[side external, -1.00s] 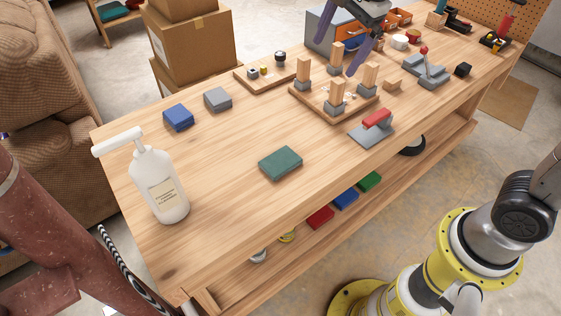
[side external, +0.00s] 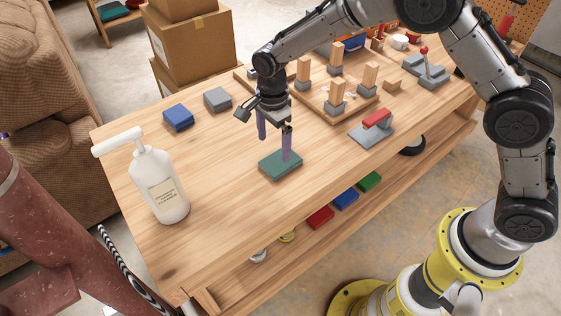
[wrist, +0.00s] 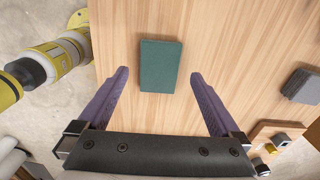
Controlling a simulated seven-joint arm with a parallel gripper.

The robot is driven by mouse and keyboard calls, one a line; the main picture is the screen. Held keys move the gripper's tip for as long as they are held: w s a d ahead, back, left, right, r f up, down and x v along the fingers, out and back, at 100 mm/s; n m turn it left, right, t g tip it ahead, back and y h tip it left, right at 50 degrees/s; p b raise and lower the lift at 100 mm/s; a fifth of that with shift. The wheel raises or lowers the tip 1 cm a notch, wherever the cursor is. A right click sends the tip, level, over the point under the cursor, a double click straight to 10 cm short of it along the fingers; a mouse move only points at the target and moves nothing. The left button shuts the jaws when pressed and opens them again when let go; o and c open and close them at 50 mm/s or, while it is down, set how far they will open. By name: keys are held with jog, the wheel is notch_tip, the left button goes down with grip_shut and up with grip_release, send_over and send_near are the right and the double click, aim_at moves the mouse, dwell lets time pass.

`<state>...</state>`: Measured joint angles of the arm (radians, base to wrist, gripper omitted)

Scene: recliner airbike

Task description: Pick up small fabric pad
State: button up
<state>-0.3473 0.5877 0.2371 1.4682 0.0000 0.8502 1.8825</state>
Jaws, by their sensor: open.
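A flat dark green pad (side external: 270,168) lies on the wooden workbench. A blue pad (side external: 178,117) and a grey pad (side external: 217,99) lie farther back on the left. I cannot tell which of these the task's fabric pad is. My gripper (side external: 274,148) points down over the bench at the green pad, open and empty. Its near purple finger overlaps the pad in the side view; I cannot tell whether it touches. In the wrist view the green pad (wrist: 160,65) lies ahead, centred between the two spread fingers (wrist: 159,75).
A wooden peg board (side external: 320,100) and a grey piece with a red top (side external: 372,128) lie to the right. Bare wood surrounds the green pad.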

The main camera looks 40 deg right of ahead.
aim_at(272, 165)
jog(key=shift+a+f, duration=0.15)
jog(key=shift+f, duration=1.75)
jog(key=shift+a+f, duration=0.1)
jog(key=shift+f, duration=1.75)
jog(key=c, duration=1.1)
